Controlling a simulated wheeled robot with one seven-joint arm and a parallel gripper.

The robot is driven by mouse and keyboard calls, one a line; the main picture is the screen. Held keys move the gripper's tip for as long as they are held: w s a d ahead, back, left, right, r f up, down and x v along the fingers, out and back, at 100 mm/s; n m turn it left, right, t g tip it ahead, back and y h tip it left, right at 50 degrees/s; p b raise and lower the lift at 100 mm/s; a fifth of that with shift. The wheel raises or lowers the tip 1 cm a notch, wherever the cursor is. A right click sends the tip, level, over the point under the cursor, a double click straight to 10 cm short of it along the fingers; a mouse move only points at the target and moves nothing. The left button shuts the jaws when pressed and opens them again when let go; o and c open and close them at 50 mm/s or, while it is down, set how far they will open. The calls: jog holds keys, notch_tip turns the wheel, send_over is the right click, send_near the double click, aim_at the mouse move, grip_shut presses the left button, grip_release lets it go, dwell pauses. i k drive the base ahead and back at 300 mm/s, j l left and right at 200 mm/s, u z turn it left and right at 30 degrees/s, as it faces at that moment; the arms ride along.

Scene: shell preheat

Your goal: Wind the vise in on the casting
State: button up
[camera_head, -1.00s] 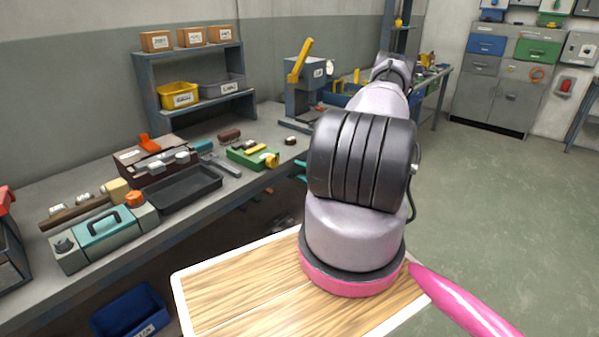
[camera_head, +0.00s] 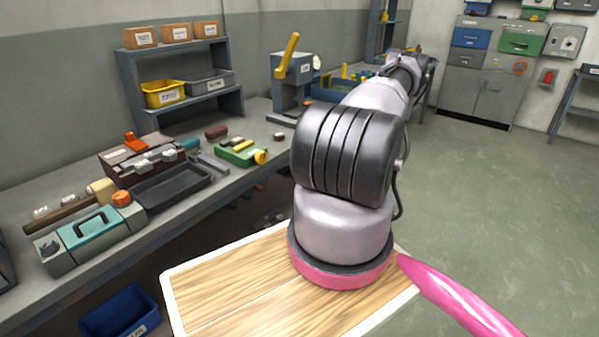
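I cannot say for sure which thing is the vise. A low green device (camera_head: 238,152) with a yellow knob (camera_head: 261,157) at its front right end lies on the bench and may be it. A grey and teal tool (camera_head: 205,160) lies just left of it. I cannot pick out the casting; a small dark red block (camera_head: 216,132) lies behind the green device. My arm rises in the middle of the view and reaches away toward the back right. My gripper does not show; the arm hides it or it is too far to make out.
The grey bench (camera_head: 165,222) runs along the left wall. On it are a teal-lidded box (camera_head: 87,230), a dark tray (camera_head: 172,187), a brown toolbox (camera_head: 137,163), and a press with a yellow lever (camera_head: 290,75). A blue bin (camera_head: 120,312) is below. Open floor (camera_head: 480,220) lies to the right.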

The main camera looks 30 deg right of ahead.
aim_at(261, 157)
jog(key=i+j+z, duration=0.2)
jog(key=j, duration=0.15)
jog(key=i+j+z, duration=0.2)
jog(key=j, duration=0.15)
jog(key=i+j+z, duration=0.2)
jog(key=j, duration=0.2)
jog(key=k, duration=0.05)
